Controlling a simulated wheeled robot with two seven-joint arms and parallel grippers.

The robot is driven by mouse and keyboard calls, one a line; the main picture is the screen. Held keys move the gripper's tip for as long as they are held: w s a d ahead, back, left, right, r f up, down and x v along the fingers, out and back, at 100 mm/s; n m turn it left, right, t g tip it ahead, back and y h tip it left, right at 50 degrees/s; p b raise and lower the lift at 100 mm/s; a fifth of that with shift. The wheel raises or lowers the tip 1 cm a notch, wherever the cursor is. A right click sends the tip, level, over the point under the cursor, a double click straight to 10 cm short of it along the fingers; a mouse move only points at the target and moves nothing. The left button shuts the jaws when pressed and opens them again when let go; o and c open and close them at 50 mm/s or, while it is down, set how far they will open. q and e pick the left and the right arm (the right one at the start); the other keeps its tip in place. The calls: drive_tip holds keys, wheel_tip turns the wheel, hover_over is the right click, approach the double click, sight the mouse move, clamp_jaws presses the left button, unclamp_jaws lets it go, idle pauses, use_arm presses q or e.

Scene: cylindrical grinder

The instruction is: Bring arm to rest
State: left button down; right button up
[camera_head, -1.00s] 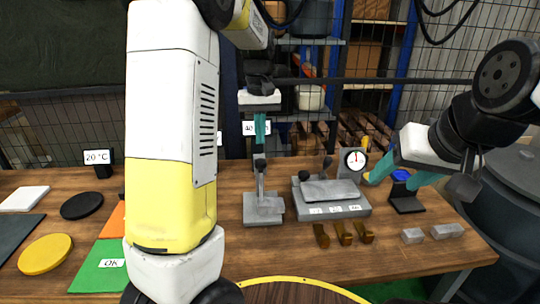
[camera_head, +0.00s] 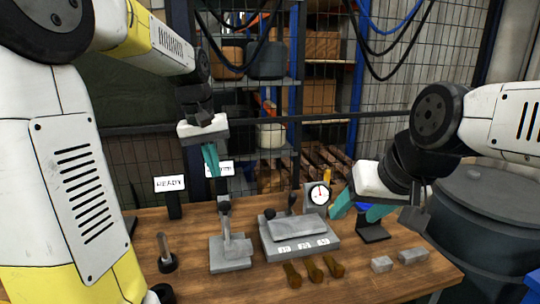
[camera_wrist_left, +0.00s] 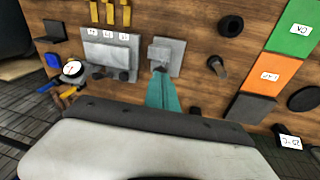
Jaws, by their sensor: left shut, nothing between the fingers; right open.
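My left gripper (camera_head: 211,160) hangs above the back of the wooden table (camera_head: 190,218), its teal fingers pointing down and together with nothing between them. In the left wrist view its fingers (camera_wrist_left: 163,95) show in front of a grey block fixture with a lever (camera_head: 231,248). My left arm fills the left side of the head view. My right gripper (camera_head: 356,208) is at the right, its teal fingers spread apart, close to the dial gauge (camera_head: 318,194) and a black stand with a blue part (camera_head: 374,230).
A grey labelled fixture (camera_head: 300,238) stands mid-table with several brass pieces (camera_head: 313,270) before it. Grey blocks (camera_head: 412,256) lie at the right. A READY sign (camera_head: 171,184) and a dark peg (camera_head: 166,262) stand left. A grey drum (camera_head: 480,215) is beyond the table.

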use_arm(q)
drive_tip(key=s+d+m+t, duration=0.1)
drive_tip(key=s+t, duration=0.1)
drive_tip(key=s, duration=0.7)
drive_tip(key=s+d+m+t+h, duration=0.1)
drive_tip(key=s+t, duration=0.1)
drive_tip(key=s, duration=0.6)
drive_tip(key=shift+s+d+m+t, duration=0.15)
drive_tip(key=shift+s+m+t, duration=0.15)
drive_tip(key=shift+s+m, duration=0.1)
